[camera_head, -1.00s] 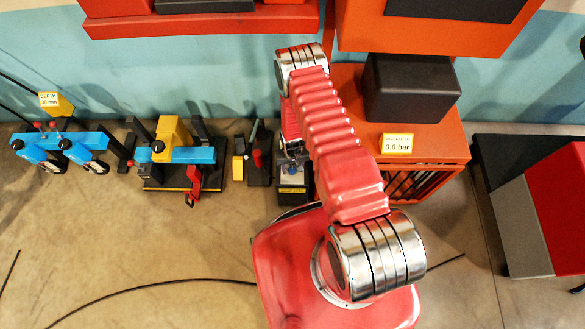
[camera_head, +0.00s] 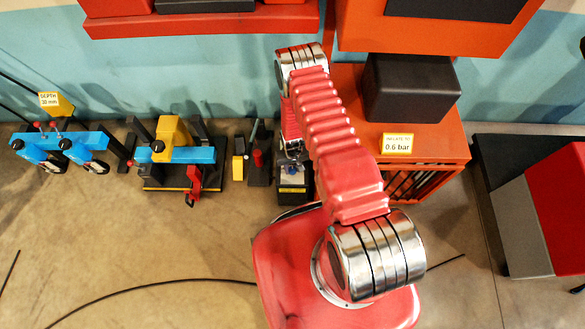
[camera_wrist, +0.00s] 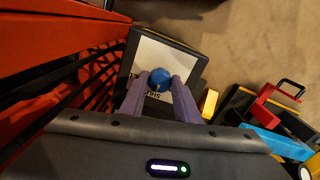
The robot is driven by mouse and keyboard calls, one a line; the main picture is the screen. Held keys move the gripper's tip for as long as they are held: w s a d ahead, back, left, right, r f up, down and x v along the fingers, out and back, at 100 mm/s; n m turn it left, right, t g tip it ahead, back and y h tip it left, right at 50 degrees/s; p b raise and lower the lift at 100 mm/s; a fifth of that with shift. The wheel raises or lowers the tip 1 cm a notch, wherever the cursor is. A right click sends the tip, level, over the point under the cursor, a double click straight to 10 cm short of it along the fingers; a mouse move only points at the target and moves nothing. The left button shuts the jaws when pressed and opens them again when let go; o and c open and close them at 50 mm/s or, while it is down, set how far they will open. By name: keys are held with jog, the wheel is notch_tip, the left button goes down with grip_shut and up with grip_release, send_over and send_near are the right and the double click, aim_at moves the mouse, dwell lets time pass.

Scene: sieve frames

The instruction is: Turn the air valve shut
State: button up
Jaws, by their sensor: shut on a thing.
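The air valve shows in the wrist view as a round blue knob (camera_wrist: 160,80) on the pale top of a dark box (camera_wrist: 184,58). A printed label lies just below the knob, partly hidden. My gripper (camera_wrist: 160,82) has its two purple-grey fingers on either side of the knob and is shut on it. In the head view, the dark box (camera_head: 292,188) stands on the floor left of the orange cabinet, and my arm hides much of it. The knob is hard to make out there.
An orange cabinet (camera_head: 440,160) with a "0.6 bar" sign (camera_head: 396,144) stands close on the right. Left of the box are a small yellow-and-black block (camera_head: 239,163), a blue-and-yellow fixture (camera_head: 180,155) and blue bottles (camera_head: 80,155). A black cable (camera_head: 150,287) crosses open floor.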

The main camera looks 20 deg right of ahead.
aim_at(293, 170)
jog(key=o, duration=1)
jog(key=shift+o, duration=0.2)
jog(key=shift+r, duration=0.1)
notch_tip(293, 170, up, 14)
jog(key=shift+f, duration=0.25)
dwell(0.5)
